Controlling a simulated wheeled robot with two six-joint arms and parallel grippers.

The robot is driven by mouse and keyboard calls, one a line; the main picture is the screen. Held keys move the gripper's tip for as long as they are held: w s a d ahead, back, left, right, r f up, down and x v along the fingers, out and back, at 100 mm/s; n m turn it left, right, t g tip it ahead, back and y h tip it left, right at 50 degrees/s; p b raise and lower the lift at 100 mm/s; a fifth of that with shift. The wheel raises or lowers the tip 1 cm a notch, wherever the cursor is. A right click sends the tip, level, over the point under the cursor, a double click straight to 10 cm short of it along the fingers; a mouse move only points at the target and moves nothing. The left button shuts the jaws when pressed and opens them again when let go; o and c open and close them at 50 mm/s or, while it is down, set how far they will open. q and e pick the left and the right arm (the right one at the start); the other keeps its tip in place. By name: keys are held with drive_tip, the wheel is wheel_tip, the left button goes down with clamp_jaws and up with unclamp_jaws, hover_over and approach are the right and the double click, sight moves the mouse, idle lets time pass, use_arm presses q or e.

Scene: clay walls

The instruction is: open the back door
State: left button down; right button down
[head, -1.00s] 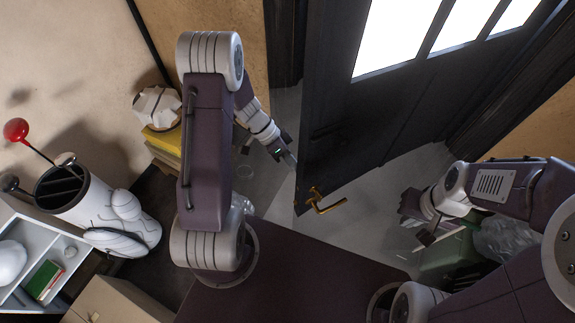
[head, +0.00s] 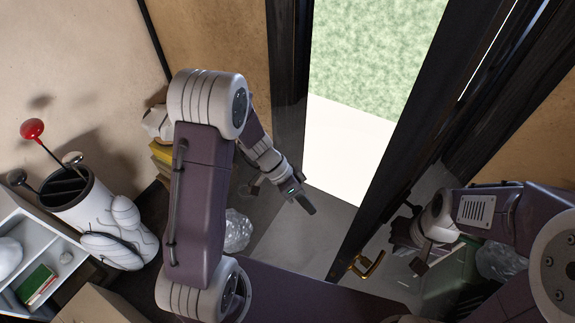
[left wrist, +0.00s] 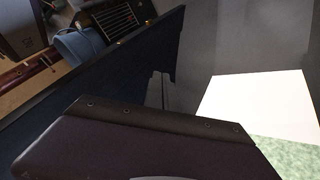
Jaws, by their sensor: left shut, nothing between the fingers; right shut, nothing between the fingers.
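The dark back door (head: 405,130) stands swung wide open, seen nearly edge-on in the head view, with green and pale ground showing through the doorway. Its brass handle (head: 368,264) is at the door's lower free end. My left gripper (head: 308,205) is shut and empty, in the doorway left of the door and apart from the handle. In the left wrist view, the door's dark panel (left wrist: 130,70) runs diagonally, with my gripper's fingers (left wrist: 160,90) near it. My right gripper (head: 418,268) is shut and empty, to the right of the door and handle.
A white umbrella stand (head: 100,225) holds a red-knobbed stick at the left. A white shelf (head: 20,260) with books is at lower left. A green crate (head: 450,275) and clear plastic bags (head: 497,262) lie at the right. The doorway's pale ground (head: 345,150) is clear.

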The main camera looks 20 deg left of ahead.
use_arm(q)
drive_tip(key=b+v, duration=0.1)
drive_tip(key=v, duration=0.8)
drive_tip(key=shift+d+b, duration=0.15)
drive_tip(key=shift+b, duration=0.2)
